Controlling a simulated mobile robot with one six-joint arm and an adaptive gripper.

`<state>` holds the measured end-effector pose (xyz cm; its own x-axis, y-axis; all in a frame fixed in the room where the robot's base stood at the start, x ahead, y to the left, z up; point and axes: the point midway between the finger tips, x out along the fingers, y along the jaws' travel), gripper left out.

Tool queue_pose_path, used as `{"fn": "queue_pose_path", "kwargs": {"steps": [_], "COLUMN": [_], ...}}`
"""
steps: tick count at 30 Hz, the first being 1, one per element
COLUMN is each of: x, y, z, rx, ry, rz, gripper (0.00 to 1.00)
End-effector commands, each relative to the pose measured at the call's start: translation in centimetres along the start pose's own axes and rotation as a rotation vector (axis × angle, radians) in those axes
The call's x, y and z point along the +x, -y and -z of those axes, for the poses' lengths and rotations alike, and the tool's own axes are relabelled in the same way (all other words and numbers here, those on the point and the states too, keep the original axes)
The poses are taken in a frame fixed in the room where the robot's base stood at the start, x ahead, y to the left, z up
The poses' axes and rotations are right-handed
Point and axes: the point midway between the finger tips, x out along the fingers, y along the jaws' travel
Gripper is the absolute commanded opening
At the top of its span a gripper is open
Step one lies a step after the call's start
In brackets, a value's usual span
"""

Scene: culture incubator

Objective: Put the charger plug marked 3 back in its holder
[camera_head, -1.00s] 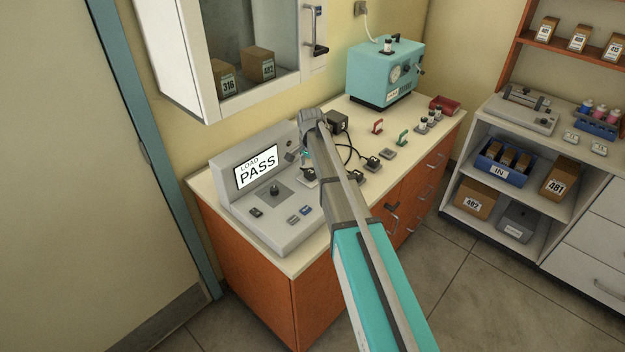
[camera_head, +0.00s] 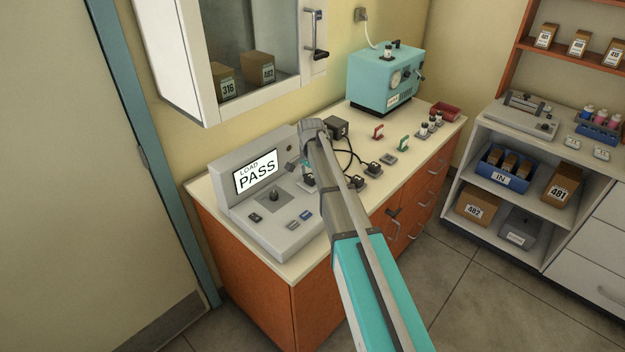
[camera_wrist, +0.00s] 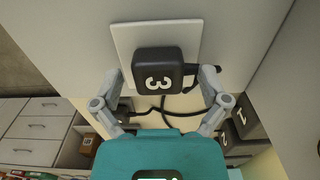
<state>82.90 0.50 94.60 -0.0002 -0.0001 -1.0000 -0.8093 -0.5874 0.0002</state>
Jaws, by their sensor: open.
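The dark charger plug marked 3 (camera_wrist: 158,75) sits on a light square plate (camera_wrist: 121,35) in the wrist view, its white number facing the camera. I cannot tell whether it is seated in the plate. My gripper (camera_wrist: 160,75) is open, with one finger on each side of the plug and small gaps visible. In the head view my gripper (camera_head: 306,169) is low over the counter beside the grey console, partly hidden by my arm. Two dark plugs, (camera_head: 372,167) and (camera_head: 357,183), sit on pads to the right.
A grey console (camera_head: 290,238) with a PASS screen stands at left. A dark box (camera_head: 337,127) with black cables stands behind my gripper. A teal machine (camera_head: 380,80), red and green handles and small vials stand farther back. Other plugs (camera_wrist: 240,118) show at right in the wrist view.

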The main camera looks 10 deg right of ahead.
Motion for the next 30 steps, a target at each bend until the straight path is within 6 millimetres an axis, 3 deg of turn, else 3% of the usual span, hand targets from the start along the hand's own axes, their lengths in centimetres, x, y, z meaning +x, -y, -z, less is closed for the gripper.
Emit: {"fn": "queue_pose_path", "kwargs": {"steps": [24, 30], "x": [0.00, 0.00], "y": [-0.12, -0.11], "z": [0.01, 0.00], "rx": [0.000, 0.000], "ry": [0.000, 0.000], "rz": [0.000, 0.000], "gripper": [0.94, 0.57]}}
